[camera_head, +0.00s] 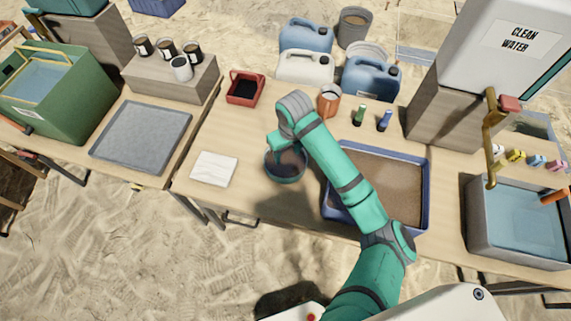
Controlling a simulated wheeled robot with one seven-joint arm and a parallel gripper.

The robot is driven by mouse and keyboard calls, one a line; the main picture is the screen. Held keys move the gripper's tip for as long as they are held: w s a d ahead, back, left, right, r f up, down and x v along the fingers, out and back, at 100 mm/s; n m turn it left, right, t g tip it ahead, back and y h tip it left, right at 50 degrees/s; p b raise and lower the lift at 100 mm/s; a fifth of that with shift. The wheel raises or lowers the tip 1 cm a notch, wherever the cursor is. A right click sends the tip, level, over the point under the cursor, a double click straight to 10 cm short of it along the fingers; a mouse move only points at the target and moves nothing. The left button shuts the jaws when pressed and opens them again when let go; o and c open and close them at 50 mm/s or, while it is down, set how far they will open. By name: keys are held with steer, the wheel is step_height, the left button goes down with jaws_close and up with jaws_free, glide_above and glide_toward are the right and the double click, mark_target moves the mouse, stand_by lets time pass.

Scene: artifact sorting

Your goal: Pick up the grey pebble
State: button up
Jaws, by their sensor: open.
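I cannot make out the grey pebble in the head view; it is too small or hidden. My green arm reaches over the wooden table from the lower right. My gripper (284,152) points down over a round dark teal bowl (286,180) in the middle of the table. The gripper's fingers are dark and small here; they are open, and I see nothing held between them. The arm and gripper hide part of the bowl's inside. I cannot tell whether the fingertips touch what is in it.
A blue-rimmed tray of brown sand (405,190) lies right of the bowl, partly behind my arm. A white folded cloth (214,168) lies left. A red-and-black container (246,87), an orange cup (329,100) and jerrycans (370,78) stand behind. A water basin (518,222) is far right.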

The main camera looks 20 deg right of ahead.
mark_target(286, 163)
steer(key=f, duration=0.3)
steer(key=shift+w+a+f, duration=0.1)
steer(key=shift+w+f, duration=0.1)
steer(key=shift+w, duration=0.1)
steer(key=f, duration=0.4)
steer(key=shift+w+d, duration=0.2)
steer(key=shift+w+f, duration=0.15)
steer(key=shift+f, duration=0.35)
steer(key=c, duration=1.2)
